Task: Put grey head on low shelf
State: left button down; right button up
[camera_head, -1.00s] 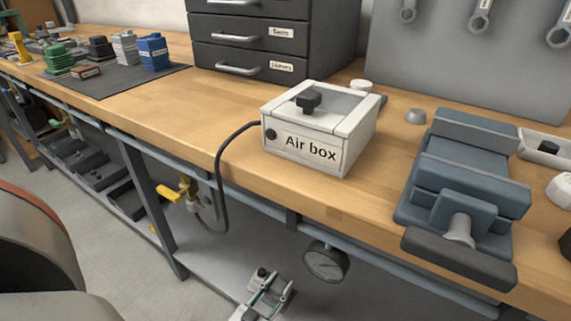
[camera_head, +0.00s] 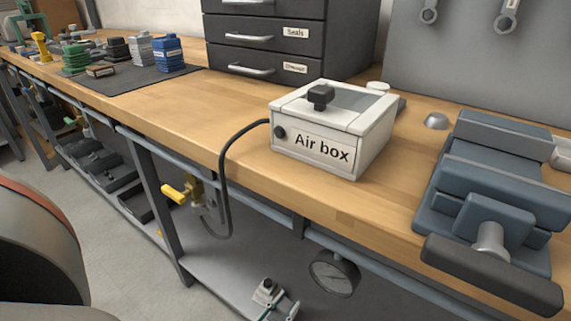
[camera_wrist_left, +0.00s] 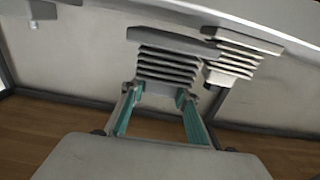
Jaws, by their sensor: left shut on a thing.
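My left gripper (camera_head: 280,308) shows only partly at the bottom edge of the head view, over the grey low shelf (camera_head: 225,262) under the bench. In the left wrist view its teal-lined fingers (camera_wrist_left: 158,100) are shut on a dark grey finned head (camera_wrist_left: 168,66). A paler finned head (camera_wrist_left: 236,62) is close beside it on the right; I cannot tell whether they touch. The held head is hidden in the head view. My right gripper is not in view.
Above the shelf, the wooden bench (camera_head: 185,105) carries the Air box (camera_head: 320,150) and a blue-grey vise (camera_head: 490,205). A round gauge (camera_head: 333,273), a yellow-handled valve (camera_head: 175,194) and a black hose (camera_head: 226,180) hang at the bench front. Finned stacks stand on a dark mat (camera_head: 120,82).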

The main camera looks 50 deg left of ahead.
pick_arm(q)
jog(key=shift+f, duration=0.25)
jog(key=c, duration=1.6)
grip_release()
jog(key=shift+o, duration=0.2)
